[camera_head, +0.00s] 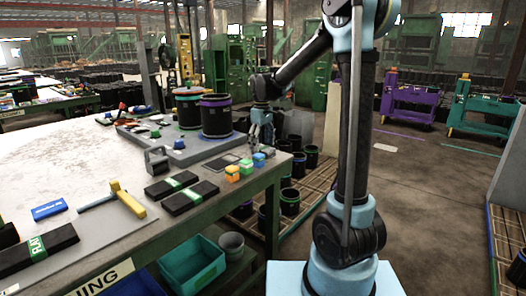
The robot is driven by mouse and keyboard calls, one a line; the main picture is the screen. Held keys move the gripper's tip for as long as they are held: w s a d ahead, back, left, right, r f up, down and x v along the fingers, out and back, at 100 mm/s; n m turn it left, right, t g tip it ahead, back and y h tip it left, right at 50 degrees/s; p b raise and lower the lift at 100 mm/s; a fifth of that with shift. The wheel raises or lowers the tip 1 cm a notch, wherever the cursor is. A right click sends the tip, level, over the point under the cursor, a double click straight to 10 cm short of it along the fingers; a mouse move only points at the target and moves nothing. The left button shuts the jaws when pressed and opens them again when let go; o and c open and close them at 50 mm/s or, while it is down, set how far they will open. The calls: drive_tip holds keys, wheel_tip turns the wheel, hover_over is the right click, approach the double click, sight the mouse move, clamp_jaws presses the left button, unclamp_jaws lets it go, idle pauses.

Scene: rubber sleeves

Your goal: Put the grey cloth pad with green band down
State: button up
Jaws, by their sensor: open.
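Two dark grey-black flat pads with green bands lie near the front edge of the workbench: one (157,189) and, just in front of it, another (182,204). A larger dark one (60,239) with a green label lies at the lower left. I cannot tell which of these is the named cloth pad. My gripper (261,140) points down at the bench's right end, beside the dark bucket with a purple rim (216,120). It is open, with no pad visible in it, and is apart from the banded pads.
Small orange, green and blue blocks (246,167) stand at the bench's right corner, below my gripper. The pale benchtop (60,165) has wide bare room.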

sight(262, 147)
wheel_tip(262, 147, up, 9)
drive_tip(key=s+d+m, duration=0.2)
drive_tip(key=s+d, duration=0.6)
drive_tip(key=s+d+f+m, duration=0.2)
drive_tip(key=s+d+f, duration=0.3)
drive_tip(key=s, duration=0.3)
drive_tip(key=s+d+f+m+t, duration=0.1)
drive_tip(key=s+d+f+m, duration=0.2)
drive_tip(key=s+d+f, duration=0.2)
drive_tip(key=s+d+f+m+t, duration=0.1)
drive_tip(key=s+d+f+m, duration=0.2)
drive_tip(key=s+d+f, duration=0.2)
drive_tip(key=s+f, duration=0.3)
drive_tip(key=s, duration=0.3)
drive_tip(key=shift+s+f, duration=0.25)
drive_tip(key=shift+w+f, duration=0.2)
drive_tip(key=shift+w, duration=0.3)
